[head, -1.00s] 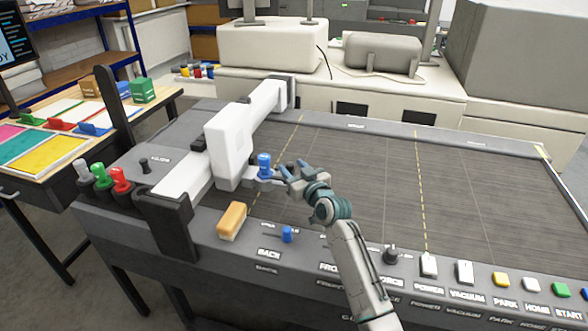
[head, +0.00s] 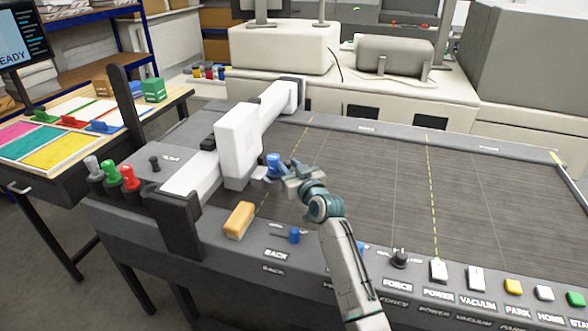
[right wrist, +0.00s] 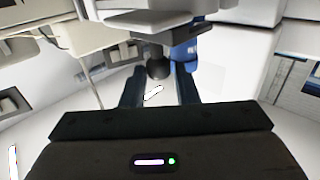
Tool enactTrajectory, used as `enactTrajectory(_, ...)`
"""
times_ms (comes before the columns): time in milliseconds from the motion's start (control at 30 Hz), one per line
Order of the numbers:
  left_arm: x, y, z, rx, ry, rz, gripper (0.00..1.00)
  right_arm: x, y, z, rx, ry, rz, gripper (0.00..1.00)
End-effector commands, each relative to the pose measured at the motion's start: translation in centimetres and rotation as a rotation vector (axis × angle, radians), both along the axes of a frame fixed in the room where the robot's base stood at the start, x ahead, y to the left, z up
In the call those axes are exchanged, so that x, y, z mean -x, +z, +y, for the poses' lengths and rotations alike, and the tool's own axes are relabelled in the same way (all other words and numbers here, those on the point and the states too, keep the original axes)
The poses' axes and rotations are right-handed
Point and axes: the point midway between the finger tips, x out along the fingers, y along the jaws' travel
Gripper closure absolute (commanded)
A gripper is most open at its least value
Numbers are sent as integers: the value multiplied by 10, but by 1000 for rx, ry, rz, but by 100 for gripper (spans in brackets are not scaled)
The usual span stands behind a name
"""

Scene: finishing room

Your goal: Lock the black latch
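The white carriage head (head: 236,147) sits on the gantry beam, with a blue tool (head: 273,163) in a holder on its right side. My right gripper (head: 283,170) is right beside this holder in the head view. In the right wrist view its two dark fingers (right wrist: 159,88) are apart, with nothing held between them. A black rounded knob (right wrist: 158,67), which looks like the latch, hangs under a dark bracket and shows between the fingers, near their tips. I cannot tell if it touches them. The blue tool (right wrist: 184,52) shows behind the right-hand finger. My left gripper is not in view.
A tan block (head: 239,220) and a small blue knob (head: 294,236) are on the front rail. Grey, green and red tools (head: 129,177) stand at the left. The cutting bed (head: 380,180) is clear to the right of my arm.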

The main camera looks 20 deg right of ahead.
Motion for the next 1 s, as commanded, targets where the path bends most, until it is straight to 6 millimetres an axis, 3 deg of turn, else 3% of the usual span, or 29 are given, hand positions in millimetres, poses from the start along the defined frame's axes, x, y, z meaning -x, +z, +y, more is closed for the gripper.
enactTrajectory(67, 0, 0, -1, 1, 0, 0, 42, 0, 1, 0, 0, 0, -1, 56)
enactTrajectory(467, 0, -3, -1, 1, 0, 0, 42, 7, -2, -2, 3, 0, 0, 55)
enactTrajectory(1000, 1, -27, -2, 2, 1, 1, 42, 94, -2, -17, 3, 0, -1, 55)
